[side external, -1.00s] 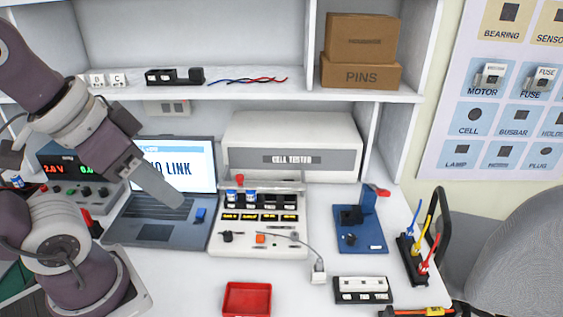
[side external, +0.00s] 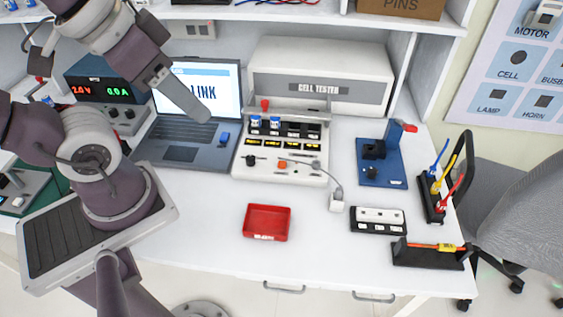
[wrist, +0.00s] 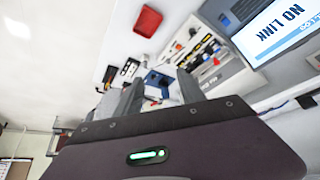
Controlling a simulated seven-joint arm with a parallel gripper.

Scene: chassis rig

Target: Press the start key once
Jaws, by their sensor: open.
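The cell tester's control panel (side external: 247,173) lies on the bench, with an orange button (side external: 282,164), a black knob and several yellow-lit labels. Two blue-and-white cells (side external: 255,122) stand in its slots. No label reading "start" is legible, so I cannot tell which key is the start key. My gripper (side external: 204,115) is in the air in front of the laptop screen, to the left of the panel and apart from it. In the wrist view my gripper (wrist: 152,82) is open, with nothing seen between its fingers.
The laptop (side external: 185,153) shows "NO LINK". A red tray (side external: 267,222) is at the front. A blue fixture (side external: 381,165) and a black-and-white block (side external: 378,220) stand to the right. A cable runs from the panel to a white plug (side external: 337,203). The front bench has free room.

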